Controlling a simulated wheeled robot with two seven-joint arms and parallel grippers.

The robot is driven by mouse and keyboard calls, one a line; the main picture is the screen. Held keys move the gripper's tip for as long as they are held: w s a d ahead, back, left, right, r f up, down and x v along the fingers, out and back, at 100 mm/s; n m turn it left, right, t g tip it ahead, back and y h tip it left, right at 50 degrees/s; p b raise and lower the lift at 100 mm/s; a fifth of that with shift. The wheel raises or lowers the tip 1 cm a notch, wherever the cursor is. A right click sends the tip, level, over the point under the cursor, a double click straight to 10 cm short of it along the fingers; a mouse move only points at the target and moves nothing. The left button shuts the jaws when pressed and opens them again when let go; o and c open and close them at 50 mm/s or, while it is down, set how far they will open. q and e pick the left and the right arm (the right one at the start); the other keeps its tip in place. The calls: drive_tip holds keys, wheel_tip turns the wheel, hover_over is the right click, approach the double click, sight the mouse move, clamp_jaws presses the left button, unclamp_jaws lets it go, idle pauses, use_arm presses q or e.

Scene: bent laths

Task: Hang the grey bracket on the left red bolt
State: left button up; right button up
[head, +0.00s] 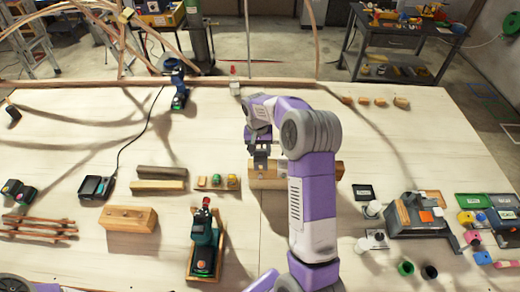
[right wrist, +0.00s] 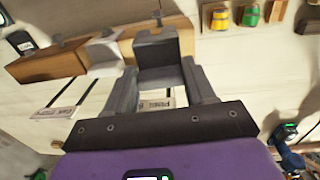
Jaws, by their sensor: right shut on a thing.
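My right gripper (head: 262,160) is over a wooden block in the head view. In the right wrist view its two fingers (right wrist: 165,88) are shut on a dark grey block-like piece, which I take as the grey bracket (right wrist: 158,52). The bracket is right in front of the wooden block (right wrist: 45,65); I cannot tell whether they touch. A pale piece (right wrist: 103,55) is beside the bracket. I make out no red bolt in either view. My left gripper is not in view.
Another wooden block (head: 128,218) lies at left. A green tool on a wooden stand (head: 204,245) is at front centre. Small coloured pieces (head: 217,182) sit left of my gripper. A grey machine (head: 420,215) stands at right. Printed cards (right wrist: 65,97) lie on the table.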

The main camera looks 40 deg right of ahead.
sight(260, 158)
drive_tip(key=shift+f+b, duration=0.75)
drive_tip(key=shift+f, duration=0.3)
drive_tip(key=shift+f, duration=0.3)
idle(0.3)
drive_tip(key=shift+s+a+f+b, duration=0.15)
drive_tip(key=shift+s+f+b, duration=0.1)
drive_tip(key=shift+f+b, duration=0.25)
drive_tip(key=shift+s+a+f+b, duration=0.1)
drive_tip(key=shift+s+f+b, duration=0.1)
drive_tip(key=shift+f+b, duration=0.3)
drive_tip(key=o, duration=1.4)
drive_tip(key=shift+r, duration=0.1)
drive_tip(key=shift+r, duration=0.15)
